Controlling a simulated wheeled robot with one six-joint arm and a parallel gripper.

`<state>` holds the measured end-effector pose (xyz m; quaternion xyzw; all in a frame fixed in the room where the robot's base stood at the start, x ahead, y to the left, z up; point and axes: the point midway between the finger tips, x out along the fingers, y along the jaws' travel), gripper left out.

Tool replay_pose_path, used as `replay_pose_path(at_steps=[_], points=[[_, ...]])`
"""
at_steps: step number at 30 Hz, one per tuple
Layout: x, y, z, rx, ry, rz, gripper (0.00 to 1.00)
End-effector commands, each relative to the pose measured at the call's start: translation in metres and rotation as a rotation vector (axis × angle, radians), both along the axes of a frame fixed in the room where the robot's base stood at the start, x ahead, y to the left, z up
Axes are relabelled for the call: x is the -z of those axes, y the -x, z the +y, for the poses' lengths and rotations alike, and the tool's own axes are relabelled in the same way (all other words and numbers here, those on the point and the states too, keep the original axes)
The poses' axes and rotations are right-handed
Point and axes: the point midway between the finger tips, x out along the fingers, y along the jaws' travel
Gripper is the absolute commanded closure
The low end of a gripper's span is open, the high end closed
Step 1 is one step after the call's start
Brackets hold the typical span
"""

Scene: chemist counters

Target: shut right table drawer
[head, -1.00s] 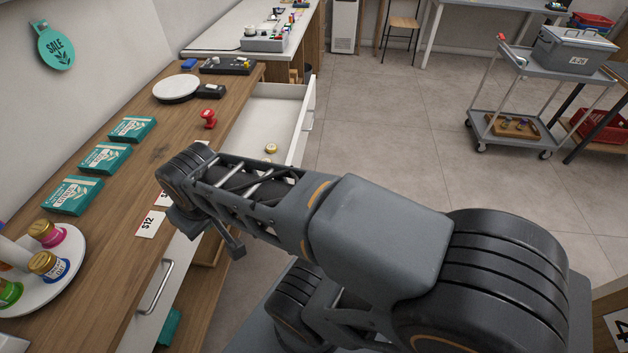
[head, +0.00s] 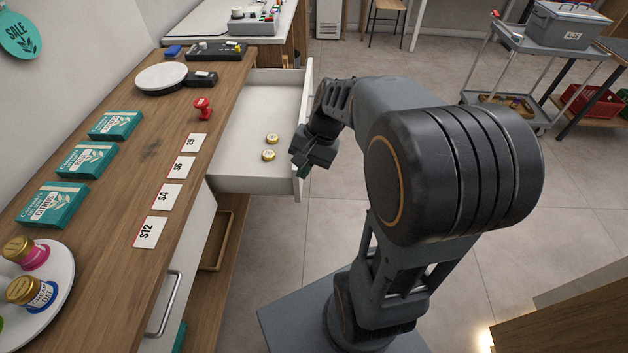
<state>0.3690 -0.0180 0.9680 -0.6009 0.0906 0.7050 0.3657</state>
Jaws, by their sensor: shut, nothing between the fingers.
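The white table drawer (head: 240,148) stands open in the head view, pulled out to the right from under the wooden counter. Two gold-capped items (head: 270,147) lie inside it. My gripper (head: 303,172) is at the drawer's front panel, near its near corner. It is shut and empty. I cannot tell whether it touches the panel. Part of the panel's outer face is hidden behind my arm.
The wooden counter (head: 150,140) carries tea boxes (head: 86,158), price cards, a red stamp (head: 202,108) and a round white plate (head: 161,77). A lower drawer front with a metal handle (head: 165,304) is at the bottom left.

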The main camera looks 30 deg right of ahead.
Motion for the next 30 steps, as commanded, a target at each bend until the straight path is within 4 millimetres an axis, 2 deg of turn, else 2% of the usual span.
replay_pose_path(at_steps=[1, 7, 12, 15, 18, 23, 26, 30], points=[[0.034, -0.016, -0.013, 0.112, -0.098, 0.081, 1.0], [0.107, -0.068, -0.068, 0.494, -0.51, 0.314, 1.0], [0.165, -0.094, -0.126, 0.728, -0.832, 0.432, 1.0], [0.193, -0.101, -0.156, 0.821, -0.988, 0.469, 1.0], [0.216, -0.102, -0.18, 0.884, -1.109, 0.49, 1.0], [0.237, -0.101, -0.204, 0.939, -1.229, 0.502, 1.0], [0.242, -0.102, -0.207, 0.952, -1.263, 0.506, 1.0], [0.243, -0.11, -0.196, 0.956, -1.274, 0.507, 1.0]])
